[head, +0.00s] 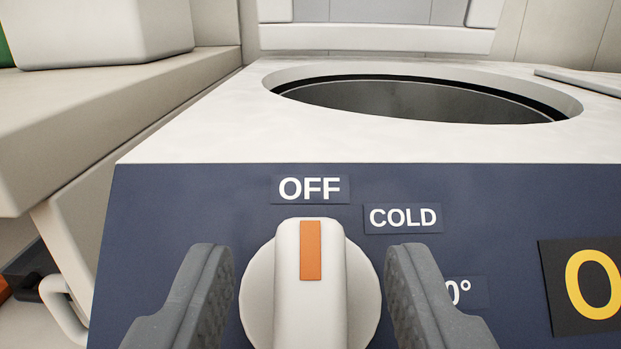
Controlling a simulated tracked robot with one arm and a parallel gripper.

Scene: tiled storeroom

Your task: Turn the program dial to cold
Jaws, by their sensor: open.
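The program dial (263,292) is a white round knob with a raised grip bar and an orange marker (311,250). It sits on the dark blue front panel (200,200). The orange marker points straight up at the OFF label (310,189). The COLD label (403,217) is up and to the right of the dial. A label ending in "0°" (459,291) is partly hidden behind my right finger. My gripper (311,290) is open, with one grey finger on each side of the dial. A gap shows between each finger and the grip bar. The dial's lower part is cut off by the frame.
The white machine top (210,130) has a round dark opening (420,100) behind the panel. A black sign with a yellow letter (590,285) is at the right. A beige bench (90,110) with a white box (100,30) stands at the left.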

